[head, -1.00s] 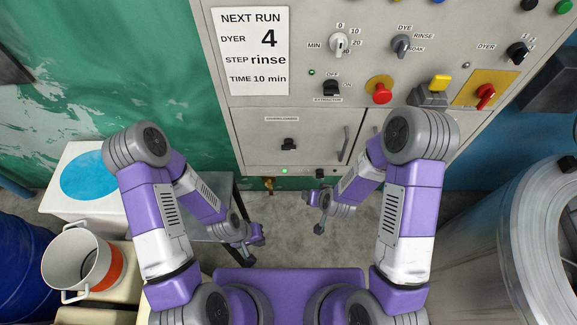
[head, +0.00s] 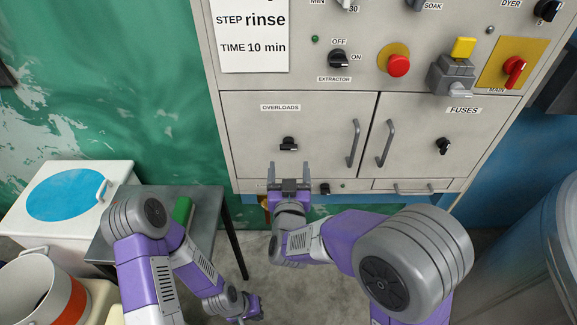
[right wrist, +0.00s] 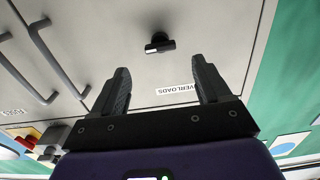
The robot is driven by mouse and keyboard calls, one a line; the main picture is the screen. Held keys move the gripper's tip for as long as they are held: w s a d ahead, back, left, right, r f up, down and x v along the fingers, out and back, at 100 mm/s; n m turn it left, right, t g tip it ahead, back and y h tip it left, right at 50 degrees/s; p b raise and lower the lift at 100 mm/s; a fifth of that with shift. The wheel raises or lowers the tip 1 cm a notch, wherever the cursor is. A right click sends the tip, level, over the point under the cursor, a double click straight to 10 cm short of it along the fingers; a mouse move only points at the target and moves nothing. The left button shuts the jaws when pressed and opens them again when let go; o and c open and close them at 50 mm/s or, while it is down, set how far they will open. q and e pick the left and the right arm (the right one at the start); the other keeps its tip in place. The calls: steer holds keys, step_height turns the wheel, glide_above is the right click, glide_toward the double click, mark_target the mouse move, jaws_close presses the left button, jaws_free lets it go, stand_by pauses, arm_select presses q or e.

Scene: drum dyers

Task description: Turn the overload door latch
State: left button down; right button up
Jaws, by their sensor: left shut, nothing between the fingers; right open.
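The overloads door (head: 320,118) is shut on the left of the cabinet's lower part. Its black latch (head: 289,144) sits low on the door, with its bar roughly level. The latch also shows in the right wrist view (right wrist: 159,44), beyond the fingertips. My right gripper (head: 289,167) is open and empty, just below the latch in the head view, fingers pointing at the cabinet and apart from the latch. It also shows in the right wrist view (right wrist: 162,75). My left gripper (head: 250,308) is low in the head view, shut and empty, away from the cabinet.
Above are the extractor switch (head: 338,58) and a red button (head: 398,66). A side table (head: 208,220) stands at left.

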mark_target(289, 148)
steer(key=w+b, duration=0.1)
steer(key=w, duration=0.6)
steer(key=shift+w+r, duration=0.1)
steer(key=shift+w, duration=0.15)
steer(key=shift+c, duration=0.4)
steer(key=c, duration=1)
